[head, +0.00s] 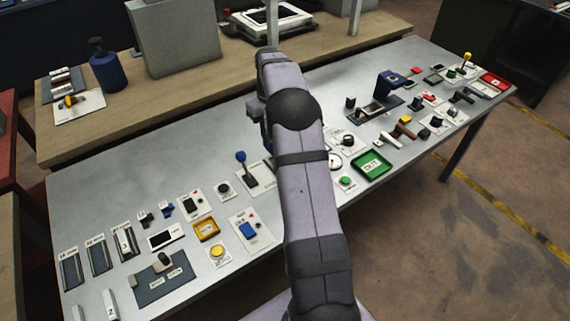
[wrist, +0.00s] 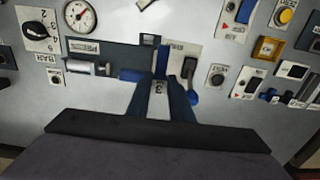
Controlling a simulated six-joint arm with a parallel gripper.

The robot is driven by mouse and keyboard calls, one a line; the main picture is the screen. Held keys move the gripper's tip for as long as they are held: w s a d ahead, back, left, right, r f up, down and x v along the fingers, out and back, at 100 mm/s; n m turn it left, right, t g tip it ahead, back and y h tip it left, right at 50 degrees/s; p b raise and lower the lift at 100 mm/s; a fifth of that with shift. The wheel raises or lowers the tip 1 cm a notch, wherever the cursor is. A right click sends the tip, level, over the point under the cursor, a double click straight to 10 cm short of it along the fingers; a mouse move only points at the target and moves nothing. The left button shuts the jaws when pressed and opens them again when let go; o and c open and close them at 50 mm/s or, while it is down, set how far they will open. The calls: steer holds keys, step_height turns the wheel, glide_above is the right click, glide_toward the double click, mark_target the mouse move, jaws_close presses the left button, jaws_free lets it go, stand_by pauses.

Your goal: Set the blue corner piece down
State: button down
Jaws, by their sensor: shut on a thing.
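My gripper (wrist: 160,84) shows in the wrist view, its two dark blue fingers closing in from the left and right. I cannot tell whether the piece touches the plate.
The grey table (head: 110,190) carries many switches and plates. A blue-knobbed lever (head: 241,157) stands left of my arm, a green tray (head: 372,165) right of it. A taller dark blue device (head: 388,83) stands further right. A dial gauge (wrist: 79,16) is near the fingers.

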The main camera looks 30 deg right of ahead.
steer(key=shift+w+d+f, duration=0.2)
steer(key=shift+w+d, duration=1.2)
steer(key=shift+d, duration=0.15)
steer(key=shift+f+p, duration=1)
steer(key=shift+f, duration=3.95)
steer(key=shift+f, duration=0.2)
steer(key=c, duration=1.6)
jaws_free()
steer(key=shift+r, duration=0.15)
